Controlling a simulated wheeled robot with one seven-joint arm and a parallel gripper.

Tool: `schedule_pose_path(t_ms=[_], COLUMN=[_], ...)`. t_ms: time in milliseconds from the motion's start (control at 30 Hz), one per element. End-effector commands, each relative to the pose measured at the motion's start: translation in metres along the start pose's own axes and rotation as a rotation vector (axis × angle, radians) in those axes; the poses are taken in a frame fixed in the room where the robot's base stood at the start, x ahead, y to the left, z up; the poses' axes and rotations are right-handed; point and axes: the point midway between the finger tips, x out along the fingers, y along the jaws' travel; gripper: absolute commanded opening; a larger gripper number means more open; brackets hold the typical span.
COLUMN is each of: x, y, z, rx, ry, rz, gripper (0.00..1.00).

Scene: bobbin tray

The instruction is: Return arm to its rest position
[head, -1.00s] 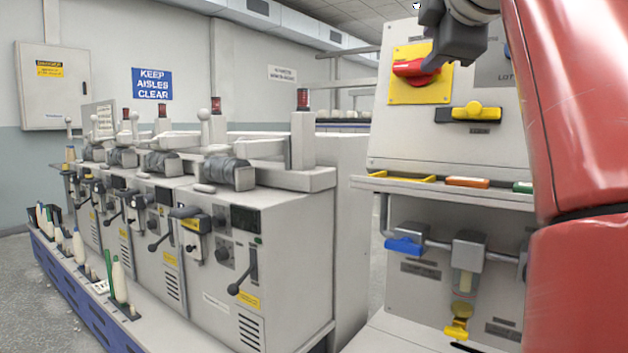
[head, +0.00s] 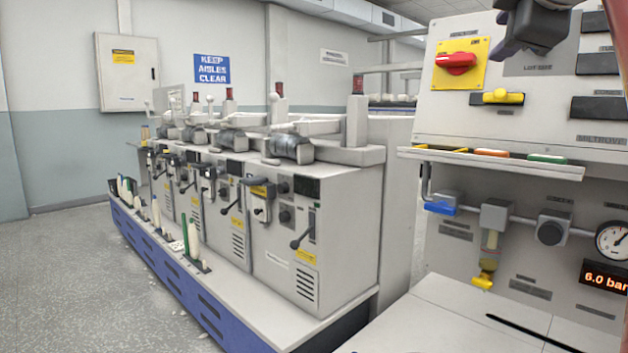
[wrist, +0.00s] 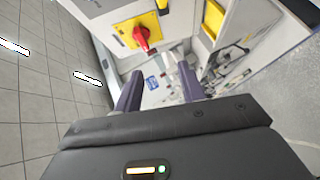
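My gripper shows in the wrist view (wrist: 160,88) with its two dark fingers apart and nothing between them. In the head view, a dark part of my arm's end hangs at the top right, in front of the upper control panel (head: 430,110). The gripper's fingertips cannot be made out clearly there. The red rotary switch (head: 456,63) on its yellow plate is left of it, apart from it. The red switch also shows in the wrist view (wrist: 142,38), beyond the fingers.
A shelf (head: 480,165) with colored blocks juts out below the panel. Under it are a blue-handled valve (head: 440,208), a gauge (head: 612,241) and a 6.0 bar display (head: 604,278). A row of machines (head: 315,240) stands at left. The floor (head: 70,270) at far left is clear.

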Motion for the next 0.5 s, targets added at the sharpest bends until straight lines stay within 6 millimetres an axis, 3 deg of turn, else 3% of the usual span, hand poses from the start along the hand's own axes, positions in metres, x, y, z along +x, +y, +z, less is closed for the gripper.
schedule_pose_path(t_ms=[267,500], x=[0.008,0.019], y=[-0.028,-0.081], z=[0.011,0.019], rx=[0.159,0.372], ry=[0.002,-0.015], rz=[-0.074,-0.187], gripper=[0.4,0.4])
